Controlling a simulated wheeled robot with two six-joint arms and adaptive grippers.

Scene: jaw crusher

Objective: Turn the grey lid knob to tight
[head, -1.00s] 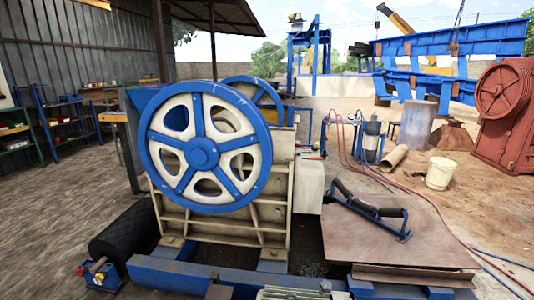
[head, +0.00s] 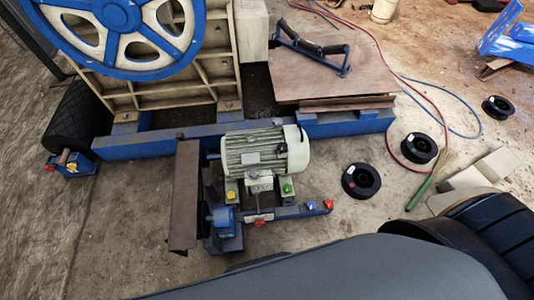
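I cannot make out a grey lid knob in the head view. A pale green ribbed electric motor (head: 262,150) sits on a blue base in the middle, with a whitish end cover (head: 297,148). Small coloured knobs or buttons are below it: a green one (head: 287,188), a yellow one (head: 231,195) and several red ones, one at the right end of a blue bar (head: 290,211). Neither of my grippers is in view.
The jaw crusher's blue-rimmed flywheel (head: 120,40) stands at upper left. Black spools (head: 361,181) and hoses lie on the ground at right. A brown upright plate (head: 184,195) stands left of the motor. Ground at lower left is clear.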

